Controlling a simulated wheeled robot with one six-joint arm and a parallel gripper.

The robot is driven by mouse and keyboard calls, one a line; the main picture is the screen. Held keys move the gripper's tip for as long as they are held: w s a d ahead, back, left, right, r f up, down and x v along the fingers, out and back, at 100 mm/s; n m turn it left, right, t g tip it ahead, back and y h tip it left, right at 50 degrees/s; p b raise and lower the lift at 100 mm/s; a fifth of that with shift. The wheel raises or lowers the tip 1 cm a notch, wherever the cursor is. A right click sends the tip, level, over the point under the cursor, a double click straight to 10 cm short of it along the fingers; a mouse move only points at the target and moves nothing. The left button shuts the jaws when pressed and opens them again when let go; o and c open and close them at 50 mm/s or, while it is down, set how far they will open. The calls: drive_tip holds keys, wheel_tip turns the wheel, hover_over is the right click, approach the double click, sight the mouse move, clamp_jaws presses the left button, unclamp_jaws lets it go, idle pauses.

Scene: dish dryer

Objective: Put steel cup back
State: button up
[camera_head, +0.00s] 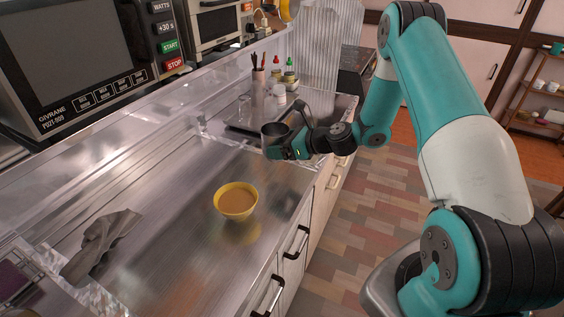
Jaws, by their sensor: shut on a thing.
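My gripper (284,145) is at the centre of the head view, above the front part of the steel counter near its far end. It is shut on the steel cup (273,130), a dark grey metal cup that looks upright. The gripper body covers the cup's lower part. I cannot tell whether the cup's base touches the surface below. A dark tray (238,128) lies just behind and left of the cup, with clear glassware (244,107) standing on it.
A yellow bowl (236,200) stands on the counter nearer to me. A crumpled grey cloth (98,245) lies at left. Bottles (289,76) and a utensil holder (258,80) stand at the back. A microwave (80,55) is upper left. Bare counter (165,215) lies between cloth and bowl.

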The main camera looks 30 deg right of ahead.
drive_tip(key=shift+f, duration=3.2)
drive_tip(key=shift+f, duration=0.1)
